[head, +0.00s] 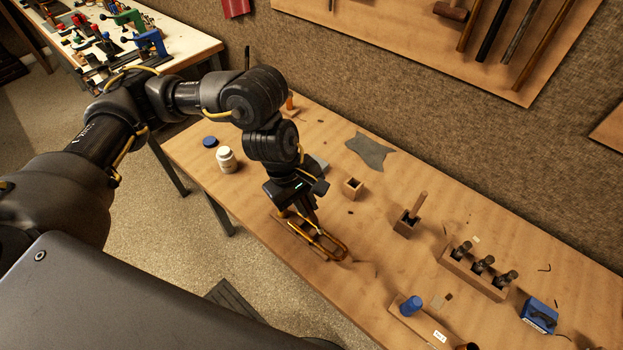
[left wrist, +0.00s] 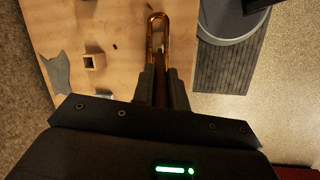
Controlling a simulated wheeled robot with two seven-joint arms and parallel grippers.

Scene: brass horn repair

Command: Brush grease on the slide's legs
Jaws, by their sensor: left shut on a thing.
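The brass slide (head: 327,241), a long U-shaped tube, lies low over the workbench; its bow (left wrist: 158,20) shows ahead of my fingers in the left wrist view. My left gripper (head: 307,214) points down above the slide's legs. My right gripper is not in view.
A small, seemingly empty wooden box (head: 352,188) and a grey cloth (head: 371,150) lie beyond the slide. To the right stand a holder with a wooden-handled tool (head: 420,202), a wooden rack (head: 462,278), and a blue box (head: 539,316). The bench between is mostly clear.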

